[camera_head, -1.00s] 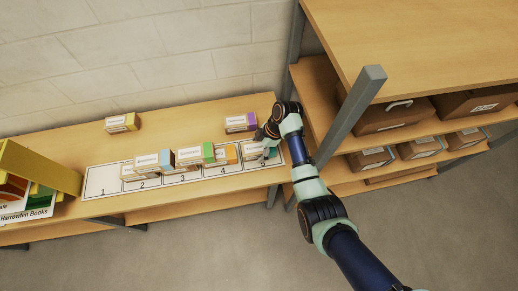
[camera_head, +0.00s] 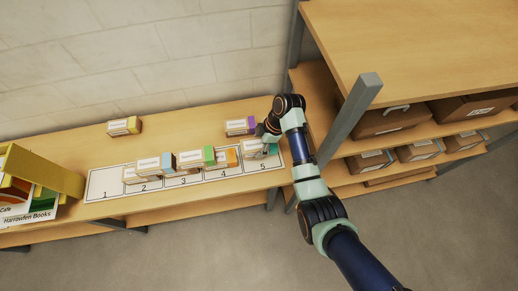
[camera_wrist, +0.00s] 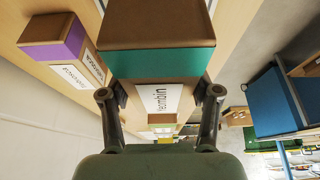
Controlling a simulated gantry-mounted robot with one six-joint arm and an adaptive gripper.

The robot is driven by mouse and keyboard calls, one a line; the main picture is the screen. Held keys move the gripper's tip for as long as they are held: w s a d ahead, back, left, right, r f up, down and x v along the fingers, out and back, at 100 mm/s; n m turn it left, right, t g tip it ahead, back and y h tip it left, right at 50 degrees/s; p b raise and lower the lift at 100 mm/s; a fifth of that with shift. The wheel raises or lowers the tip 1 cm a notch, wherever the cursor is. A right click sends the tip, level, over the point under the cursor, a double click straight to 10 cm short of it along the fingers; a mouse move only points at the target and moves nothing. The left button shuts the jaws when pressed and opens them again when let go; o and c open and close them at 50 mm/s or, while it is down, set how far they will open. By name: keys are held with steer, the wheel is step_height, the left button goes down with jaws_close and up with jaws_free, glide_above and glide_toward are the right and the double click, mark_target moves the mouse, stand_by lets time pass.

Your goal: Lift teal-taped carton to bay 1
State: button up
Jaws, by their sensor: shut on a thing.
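The teal-taped carton (camera_wrist: 158,62) fills the upper middle of the wrist view, brown with a teal band and a white label. My gripper (camera_wrist: 160,96) is shut on it, one finger on each side. In the head view the carton (camera_head: 252,148) is at bay 5, at the right end of the numbered strip, partly hidden by my gripper (camera_head: 268,140). Whether its underside touches the strip is hard to tell. Bay 1 (camera_head: 106,182), at the strip's left end, is empty.
Blue-taped (camera_head: 154,164), green-taped (camera_head: 196,160) and orange-taped (camera_head: 225,157) cartons stand along the strip between bays 1 and 5. Purple-taped (camera_head: 240,126) and yellow-taped (camera_head: 124,126) cartons stand behind it. A yellow book holder (camera_head: 42,170) is at left, a shelf post (camera_head: 350,118) at right.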

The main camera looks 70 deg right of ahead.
mark_target(259, 144)
step_height(259, 144, up, 15)
steer(key=p, duration=0.5)
steer(key=shift+f, duration=0.15)
